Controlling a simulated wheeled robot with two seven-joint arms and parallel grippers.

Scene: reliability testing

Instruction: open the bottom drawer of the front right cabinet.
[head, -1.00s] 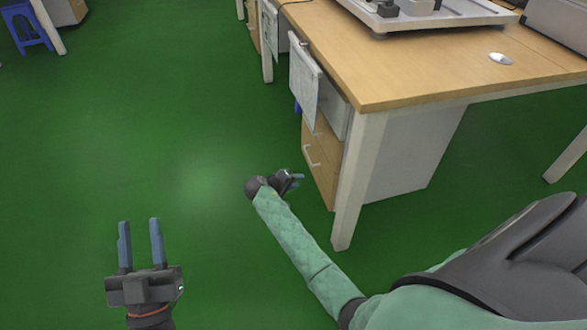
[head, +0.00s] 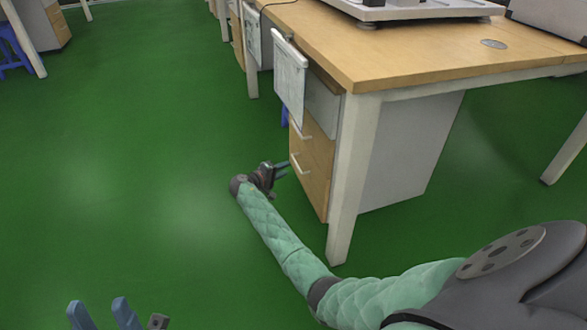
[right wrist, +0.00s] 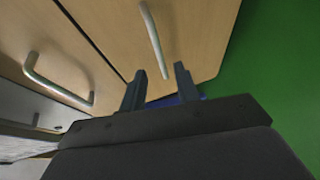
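The front right cabinet stands under the wooden desk, its wood drawer fronts facing left. Its bottom drawer (head: 314,185) is shut and has a pale bar handle (head: 297,162). In the right wrist view, this handle (right wrist: 152,40) lies ahead of the fingertips, its near end lined up with the gap between them. My right gripper (head: 284,168) is open and empty, just left of the bottom drawer's front. Its two fingers (right wrist: 160,72) are apart in the right wrist view. My left gripper (head: 96,306) is open and empty at the lower left, partly cut off.
The handle of the drawer above (right wrist: 55,85) is left of my right fingers. A paper sheet (head: 289,80) hangs on the cabinet's upper part. A white desk leg (head: 352,180) stands close to my right arm. Green floor (head: 140,180) is clear to the left.

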